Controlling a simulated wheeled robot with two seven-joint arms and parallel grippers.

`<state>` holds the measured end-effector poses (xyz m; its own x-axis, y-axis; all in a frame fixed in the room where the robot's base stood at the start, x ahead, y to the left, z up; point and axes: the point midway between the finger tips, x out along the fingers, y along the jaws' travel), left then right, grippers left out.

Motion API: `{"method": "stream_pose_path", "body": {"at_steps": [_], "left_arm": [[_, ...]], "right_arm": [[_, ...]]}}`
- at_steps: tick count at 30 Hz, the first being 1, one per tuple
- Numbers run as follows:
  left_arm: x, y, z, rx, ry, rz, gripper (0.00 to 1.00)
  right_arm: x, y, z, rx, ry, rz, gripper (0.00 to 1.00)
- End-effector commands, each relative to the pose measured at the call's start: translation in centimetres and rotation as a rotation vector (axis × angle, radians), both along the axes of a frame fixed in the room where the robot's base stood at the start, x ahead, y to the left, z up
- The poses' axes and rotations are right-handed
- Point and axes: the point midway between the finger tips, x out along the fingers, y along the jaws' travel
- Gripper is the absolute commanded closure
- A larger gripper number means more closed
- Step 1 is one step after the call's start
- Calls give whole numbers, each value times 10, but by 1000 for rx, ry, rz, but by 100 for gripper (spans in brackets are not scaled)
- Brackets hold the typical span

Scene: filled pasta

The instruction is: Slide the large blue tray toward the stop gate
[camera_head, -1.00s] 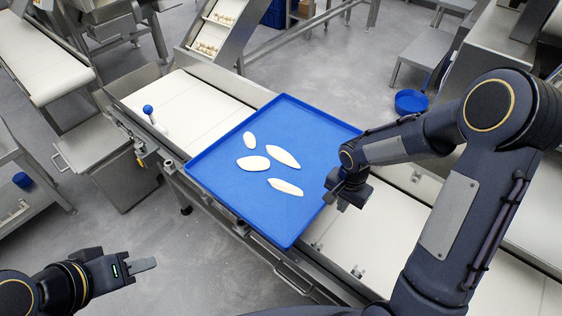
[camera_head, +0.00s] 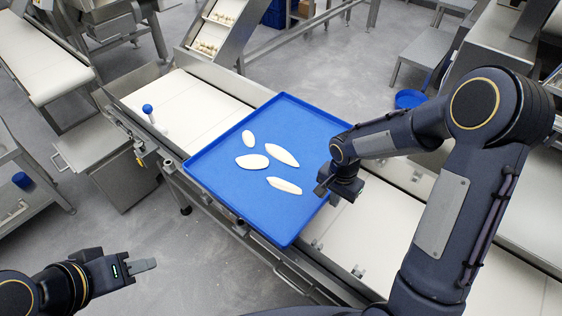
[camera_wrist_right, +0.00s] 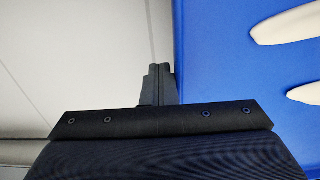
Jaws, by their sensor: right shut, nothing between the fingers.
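The large blue tray (camera_head: 225,185) lies flat on the white conveyor, with several pale oval pasta sheets on it. My right gripper (camera_head: 322,189) is shut and empty at the tray's right side. In the right wrist view its fingertips (camera_wrist_right: 159,70) are together beside the edge of the blue tray (camera_wrist_right: 215,75); contact looks close but is hard to confirm. A post with a blue knob (camera_head: 147,109) stands on the conveyor left of the tray; I cannot tell if it belongs to the stop gate. My left gripper (camera_head: 142,265) is away from the tray, seen side-on.
The conveyor belt (camera_head: 185,110) is bare between the tray and the blue-knobbed post. A sloped rack (camera_head: 215,35) with small pasta pieces stands behind the conveyor. Metal side rails and brackets (camera_head: 150,155) line its front edge. A blue pan (camera_head: 410,98) lies behind my right arm.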

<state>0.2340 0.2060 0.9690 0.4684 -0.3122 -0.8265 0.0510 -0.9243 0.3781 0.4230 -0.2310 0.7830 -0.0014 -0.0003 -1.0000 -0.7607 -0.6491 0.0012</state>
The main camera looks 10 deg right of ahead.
Motion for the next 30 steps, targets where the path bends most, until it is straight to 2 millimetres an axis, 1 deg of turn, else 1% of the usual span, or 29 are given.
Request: {"method": "stream_pose_path", "body": {"at_steps": [30], "left_arm": [[0,0,-8,0,0,0,64]], "right_arm": [[56,47,0,0,-4,2,100]]}}
